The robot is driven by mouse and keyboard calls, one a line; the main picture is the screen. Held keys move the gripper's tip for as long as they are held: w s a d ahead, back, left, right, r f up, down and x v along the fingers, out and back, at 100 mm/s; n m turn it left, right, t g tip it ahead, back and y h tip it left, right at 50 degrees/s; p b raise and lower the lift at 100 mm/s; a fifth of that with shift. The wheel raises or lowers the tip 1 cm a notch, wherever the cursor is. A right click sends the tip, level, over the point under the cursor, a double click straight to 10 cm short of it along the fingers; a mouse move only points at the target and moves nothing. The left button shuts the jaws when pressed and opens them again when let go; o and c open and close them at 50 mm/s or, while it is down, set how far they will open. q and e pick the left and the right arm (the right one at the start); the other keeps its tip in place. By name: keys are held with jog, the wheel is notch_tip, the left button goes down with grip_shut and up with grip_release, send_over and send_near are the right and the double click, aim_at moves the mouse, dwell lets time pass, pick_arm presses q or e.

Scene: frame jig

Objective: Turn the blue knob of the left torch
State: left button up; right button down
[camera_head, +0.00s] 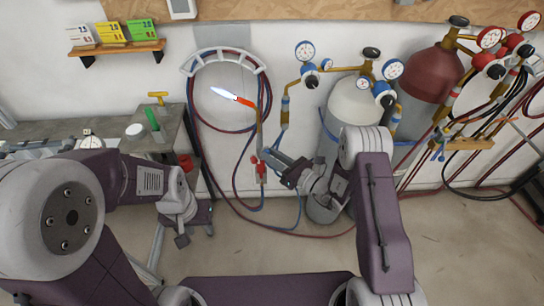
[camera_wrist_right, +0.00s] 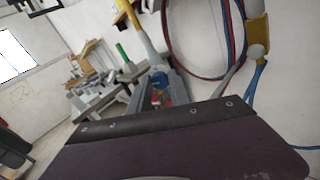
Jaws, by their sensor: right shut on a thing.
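The left torch (camera_head: 259,135) stands upright in front of the wall, with an orange glowing tip (camera_head: 245,101) and a white-blue flame pointing left. A red knob (camera_head: 261,171) shows low on it. My right gripper (camera_head: 262,156) reaches the torch's lower body from the right and hides part of it. In the right wrist view, the blue knob (camera_wrist_right: 159,80) sits at the fingertips of my right gripper (camera_wrist_right: 160,86), which is shut on it. My left gripper (camera_head: 182,238) hangs low at the left, away from the torch; its fingers are too small to read.
A hose hanger (camera_head: 222,53) with red and blue hoses is on the wall behind the torch. A white cylinder (camera_head: 350,105) and a dark red cylinder (camera_head: 430,80) with gauges stand right. A second torch lies on a wooden bracket (camera_head: 468,143). A workbench (camera_head: 165,130) stands left.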

jog(key=m, duration=0.2)
jog(key=shift+m, duration=0.3)
jog(key=c, duration=1.2)
grip_release()
jog(key=shift+d, duration=0.1)
jog(key=b+v, duration=0.1)
jog(key=v, duration=0.8)
